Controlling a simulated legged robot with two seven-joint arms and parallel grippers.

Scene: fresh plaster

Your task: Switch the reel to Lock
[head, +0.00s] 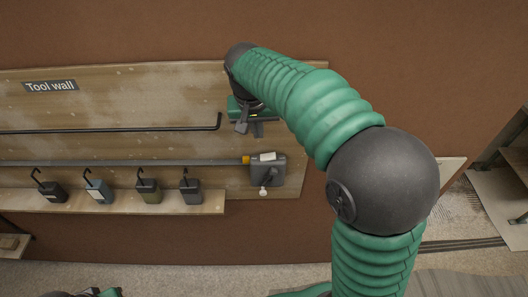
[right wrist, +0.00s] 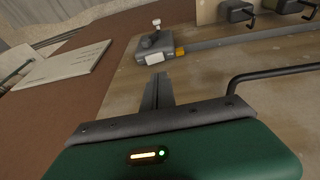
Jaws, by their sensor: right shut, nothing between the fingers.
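The reel (head: 270,170) is a grey box with a white label, at the right end of a long grey bar on the tool wall. An orange piece sits at its left side, where the bar meets it. A small lever with a white knob (head: 263,191) points down from it. In the right wrist view the reel (right wrist: 180,50) and knob (right wrist: 156,22) are ahead, beyond the fingers. My right gripper (head: 248,131) is shut and empty, above the reel and apart from it. Its fingers (right wrist: 158,78) show pressed together in the right wrist view. The label's writing is too small to read.
Several hooked tags (head: 98,191) stand along the ledge left of the reel. A black rod (head: 110,129) with a bent end runs above the bar. The wall (head: 290,220) below the reel is bare. A wooden frame (head: 505,165) stands at far right.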

